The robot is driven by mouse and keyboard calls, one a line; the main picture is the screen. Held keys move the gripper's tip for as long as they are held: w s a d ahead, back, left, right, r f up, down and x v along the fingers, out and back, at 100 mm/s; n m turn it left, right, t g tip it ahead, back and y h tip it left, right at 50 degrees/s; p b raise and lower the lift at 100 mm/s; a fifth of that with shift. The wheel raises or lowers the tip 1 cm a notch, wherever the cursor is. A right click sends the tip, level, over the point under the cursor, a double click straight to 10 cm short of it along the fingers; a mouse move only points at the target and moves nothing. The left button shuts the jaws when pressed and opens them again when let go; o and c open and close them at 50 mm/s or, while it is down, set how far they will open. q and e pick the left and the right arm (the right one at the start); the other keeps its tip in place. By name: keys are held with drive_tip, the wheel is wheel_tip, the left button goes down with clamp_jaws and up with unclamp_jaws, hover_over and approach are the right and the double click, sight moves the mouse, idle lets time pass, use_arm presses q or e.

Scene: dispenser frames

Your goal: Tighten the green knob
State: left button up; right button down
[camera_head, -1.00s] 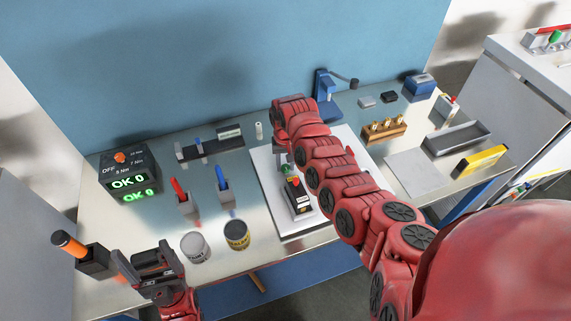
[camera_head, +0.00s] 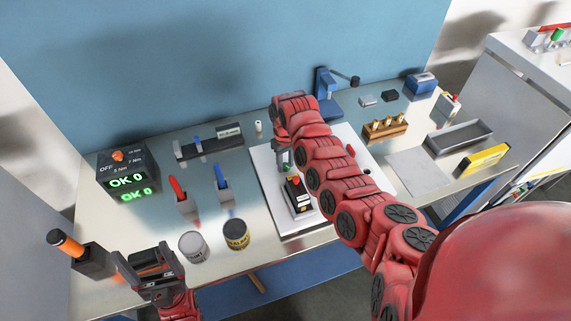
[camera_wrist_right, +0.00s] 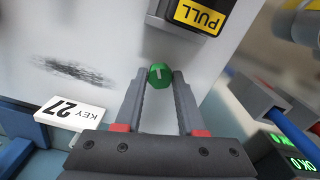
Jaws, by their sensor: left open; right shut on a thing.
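The green knob (camera_wrist_right: 160,76) sits between the fingertips of my right gripper (camera_wrist_right: 160,80) in the right wrist view. The gripper is shut on it, one finger on each side; a pale line marks the knob's face. In the head view, my right gripper (camera_head: 284,156) is over the white board, and the knob there is small and partly hidden. Just in front of it stands a black and grey unit (camera_head: 297,197), whose yellow PULL label (camera_wrist_right: 198,17) shows in the right wrist view. My left gripper (camera_head: 150,272) is open and empty at the front left of the table.
A black holder with an orange-handled tool (camera_head: 68,243) stands beside my left gripper. Two tins (camera_head: 193,246) and red and blue pens (camera_head: 222,180) stand left of the white board (camera_head: 264,190). A box (camera_head: 124,172) with a green OK display is at the far left.

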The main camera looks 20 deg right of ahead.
drive_tip(key=n+b, duration=0.1)
drive_tip(key=n, duration=0.3)
drive_tip(key=shift+n, duration=0.3)
drive_tip(key=n+b, duration=0.1)
drive_tip(key=n, duration=0.1)
drive_tip(key=shift+f+n, duration=0.1)
drive_tip(key=shift+n, duration=0.3)
drive_tip(key=n+b, duration=0.1)
drive_tip(key=n, duration=0.1)
drive_tip(key=shift+d+n+b, duration=0.1)
drive_tip(key=shift+n+b, duration=0.2)
drive_tip(key=shift+b, duration=0.1)
drive_tip(key=n+b, duration=0.2)
drive_tip(key=n, duration=0.1)
drive_tip(key=shift+n+b, duration=0.35)
drive_tip(key=shift+n, duration=0.05)
drive_tip(key=c, duration=0.5)
unclamp_jaws()
drive_tip(key=shift+r, duration=0.2)
